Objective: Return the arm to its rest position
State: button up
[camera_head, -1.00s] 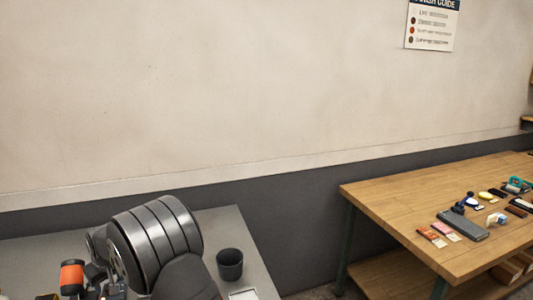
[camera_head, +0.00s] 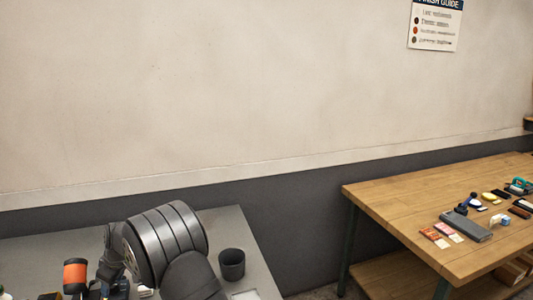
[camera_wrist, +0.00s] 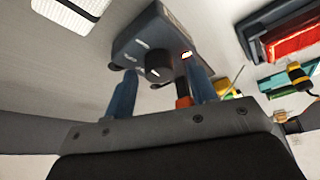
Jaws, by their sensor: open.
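My gripper (camera_wrist: 162,98) shows in the wrist view with its two blue fingers apart and nothing held between them. Beyond the fingertips is a dark grey box with a round black knob (camera_wrist: 158,73) and a small lit orange display. I cannot tell the exact gap between the fingers and this box. In the head view my arm's grey links fill the lower left, over the grey table, and the fingers cannot be made out there.
A dark cup (camera_head: 232,264) stands on the grey table (camera_head: 232,222) right of my arm. An orange-and-black object (camera_head: 75,275) is at lower left. A wooden bench (camera_head: 395,205) with several small tools stands at right. The wrist view shows a red item (camera_wrist: 293,42) and a white pad (camera_wrist: 72,14).

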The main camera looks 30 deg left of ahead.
jog(key=shift+w+n+g, duration=0.1)
jog(key=shift+n+g, duration=0.4)
jog(key=shift+n, duration=0.6)
jog(key=v, duration=0.8)
jog(key=shift+r, duration=0.4)
